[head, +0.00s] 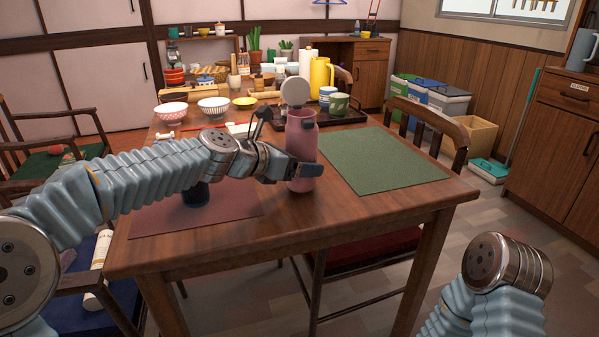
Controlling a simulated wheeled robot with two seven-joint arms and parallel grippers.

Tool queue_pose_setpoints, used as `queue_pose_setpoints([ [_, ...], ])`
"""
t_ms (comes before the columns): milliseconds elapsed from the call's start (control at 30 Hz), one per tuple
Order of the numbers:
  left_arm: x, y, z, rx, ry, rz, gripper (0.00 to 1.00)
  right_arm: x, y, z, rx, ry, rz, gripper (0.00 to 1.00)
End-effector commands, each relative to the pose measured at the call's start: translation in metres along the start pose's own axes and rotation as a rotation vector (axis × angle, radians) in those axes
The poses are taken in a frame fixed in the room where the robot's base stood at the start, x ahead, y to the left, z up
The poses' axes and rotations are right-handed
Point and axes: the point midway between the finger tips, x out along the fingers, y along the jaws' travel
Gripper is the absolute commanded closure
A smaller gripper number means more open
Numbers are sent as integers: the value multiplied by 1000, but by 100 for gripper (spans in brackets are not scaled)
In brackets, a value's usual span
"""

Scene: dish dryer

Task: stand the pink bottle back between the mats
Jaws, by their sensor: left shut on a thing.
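The pink bottle (301,136) is upright at the middle of the table, between the dark red mat (160,222) on the left and the green mat (385,162) on the right. My left gripper (302,169) reaches in from the left and is shut on the bottle's lower body. The bottle's base is near the tabletop; I cannot tell whether it touches. A pale round disc shows just above the bottle's top. My left arm hides part of the red mat. My right gripper is out of view; only part of that arm shows at lower right.
A dark blue cup (195,194) stands on the red mat under my left arm. Behind the bottle is a dark tray (345,118) with cups and a yellow pitcher (320,78). Bowls stand at the back left. The table's front strip (330,222) is clear.

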Motion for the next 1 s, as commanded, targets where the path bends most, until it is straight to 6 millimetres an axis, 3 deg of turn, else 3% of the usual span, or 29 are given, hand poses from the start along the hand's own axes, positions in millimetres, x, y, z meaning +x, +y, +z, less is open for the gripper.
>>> queue_pose_setpoints([
  [33,3,1,-8,-1,-1,2,76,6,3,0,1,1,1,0],
  [400,4,0,-10,0,-2,1,76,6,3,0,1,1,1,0],
  [433,4,0,-11,-1,0,1,23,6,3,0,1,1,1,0],
  [567,4,0,-10,0,0,1,3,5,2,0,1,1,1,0],
  [867,2,0,-6,1,-1,1,0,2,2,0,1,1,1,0],
  [1000,-16,1,-6,0,-2,5,0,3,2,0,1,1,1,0],
])
